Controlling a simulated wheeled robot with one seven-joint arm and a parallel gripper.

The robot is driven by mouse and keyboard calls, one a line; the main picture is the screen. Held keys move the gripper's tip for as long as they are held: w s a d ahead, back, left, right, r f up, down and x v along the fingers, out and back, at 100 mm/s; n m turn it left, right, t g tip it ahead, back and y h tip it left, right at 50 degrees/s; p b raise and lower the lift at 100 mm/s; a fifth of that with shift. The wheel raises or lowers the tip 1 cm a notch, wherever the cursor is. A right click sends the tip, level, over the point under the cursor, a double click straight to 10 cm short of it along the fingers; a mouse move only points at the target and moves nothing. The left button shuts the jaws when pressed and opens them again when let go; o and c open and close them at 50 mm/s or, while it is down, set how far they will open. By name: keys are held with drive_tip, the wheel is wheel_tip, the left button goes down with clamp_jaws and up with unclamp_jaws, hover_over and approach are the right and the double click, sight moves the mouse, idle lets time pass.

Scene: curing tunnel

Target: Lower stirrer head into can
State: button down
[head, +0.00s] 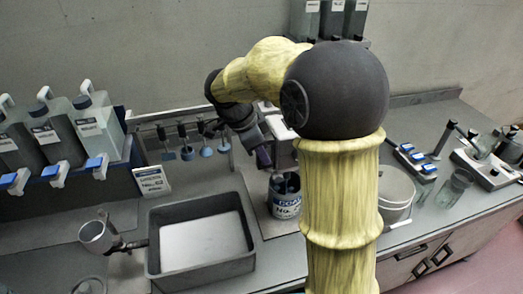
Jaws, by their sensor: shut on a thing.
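The can (284,204) stands upright on the bench, left of my arm's upright part. It has a blue and white label, and dark parts show at its mouth. My gripper (263,157) is just above and left of the can, pointing down. It is shut on the stirrer head, but the fingertips and the held part are small and dark. A pale stirrer housing (281,127) stands behind my gripper, partly hidden by my arm. I cannot tell whether any stirrer part is inside the can.
A grey tray (203,269) sits left of the can. Several stirring tools hang from a rack (186,127) behind it. Dispensers (68,135) stand at left. A white tub (395,191), glass beaker (452,188) and instruments occupy the right bench. A cup (96,236) is at front left.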

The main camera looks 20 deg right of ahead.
sight(261, 166)
drive_tip(key=shift+f+b, duration=1.75)
drive_tip(key=shift+f, duration=0.7)
drive_tip(key=shift+s+f, duration=0.1)
drive_tip(key=c, duration=1.3)
unclamp_jaws()
drive_tip(key=shift+w+a+r, duration=0.25)
drive_tip(key=shift+r, duration=0.35)
drive_tip(key=v, duration=1.6)
drive_tip(key=shift+s+a+r+p, duration=0.1)
drive_tip(key=shift+s+r+p, duration=0.05)
drive_tip(key=shift+p, duration=0.15)
